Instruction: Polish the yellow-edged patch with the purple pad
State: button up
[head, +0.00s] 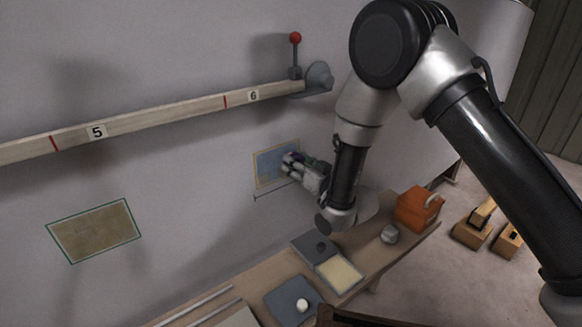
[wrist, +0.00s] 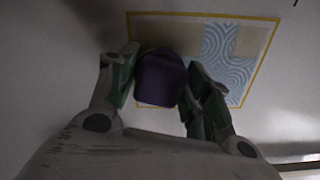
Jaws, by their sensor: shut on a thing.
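The yellow-edged patch (head: 265,163) is on the grey wall below the number 6 of the rail. In the wrist view the patch (wrist: 250,40) shows tan areas and a pale blue area with curved swirl lines. My gripper (wrist: 160,82) is shut on the purple pad (wrist: 160,80), which lies between its two fingers. In the head view my gripper (head: 293,165) is at the right part of the patch, with a little purple visible. The pad overlaps the patch's lower left part in the wrist view. I cannot tell whether it touches the wall.
A green-edged tan patch (head: 95,231) is on the wall at left. A wooden rail (head: 160,120) with a red-knobbed lever (head: 295,45) runs above. Below are a bench (head: 385,262), a grey pad with a white knob (head: 293,300), a cream tray (head: 338,274) and an orange box (head: 417,207).

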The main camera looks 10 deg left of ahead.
aim_at(256, 179)
jog(key=shift+f, duration=1.2)
jog(key=shift+s+a+r, duration=0.1)
jog(key=shift+s+a, duration=1.2)
jog(key=shift+s, duration=0.25)
jog(key=shift+s+a, duration=1.3)
jog(key=shift+s, duration=0.2)
jog(key=shift+s+a+r, duration=0.1)
jog(key=shift+s+a, duration=1.2)
jog(key=shift+s, duration=0.25)
jog(key=o, duration=0.3)
jog(key=c, duration=0.3)
jog(key=shift+s+d, duration=0.4)
jog(key=shift+d, duration=0.1)
